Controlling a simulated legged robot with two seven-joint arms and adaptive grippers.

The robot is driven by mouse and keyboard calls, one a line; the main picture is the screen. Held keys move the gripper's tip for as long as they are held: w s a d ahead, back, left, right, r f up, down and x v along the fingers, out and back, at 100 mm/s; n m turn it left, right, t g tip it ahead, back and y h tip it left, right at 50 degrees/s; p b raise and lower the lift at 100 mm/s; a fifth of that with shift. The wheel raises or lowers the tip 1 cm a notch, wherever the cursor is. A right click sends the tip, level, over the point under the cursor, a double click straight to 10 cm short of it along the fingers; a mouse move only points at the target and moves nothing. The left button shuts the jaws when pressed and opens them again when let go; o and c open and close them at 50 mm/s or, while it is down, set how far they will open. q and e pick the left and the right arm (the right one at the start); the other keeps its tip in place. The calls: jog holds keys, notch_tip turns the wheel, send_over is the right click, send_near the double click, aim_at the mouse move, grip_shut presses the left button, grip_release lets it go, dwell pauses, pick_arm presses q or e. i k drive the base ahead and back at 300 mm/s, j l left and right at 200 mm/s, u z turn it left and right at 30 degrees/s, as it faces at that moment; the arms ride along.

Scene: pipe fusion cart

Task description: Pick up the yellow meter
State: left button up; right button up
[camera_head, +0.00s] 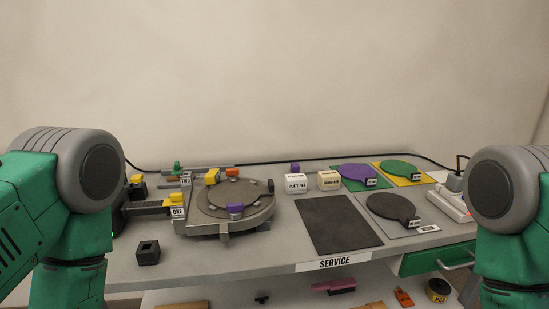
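No object is clearly readable as a meter at this size. A small yellow block (137,179) sits at the left end of the cart, partly beside my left arm. Another yellow part (212,176) stands at the back left rim of the round grey turntable (238,198). A dark round item with a yellow label (438,289) sits on the lower shelf at right. I cannot tell which of these is the yellow meter. Only upper links of my two arms show, at the left and right edges. Both grippers are out of view.
The grey cart top (185,268) holds a black mat (339,224), a purple disc (358,171), a green disc (398,167) on a yellow plate, and a black disc (391,206). A small black socket block (148,252) stands front left. A green drawer (432,260) is at right.

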aim_at(212, 177)
jog(key=i+j+z, duration=0.1)
jog(key=j+z, duration=0.65)
jog(key=i+j, duration=0.05)
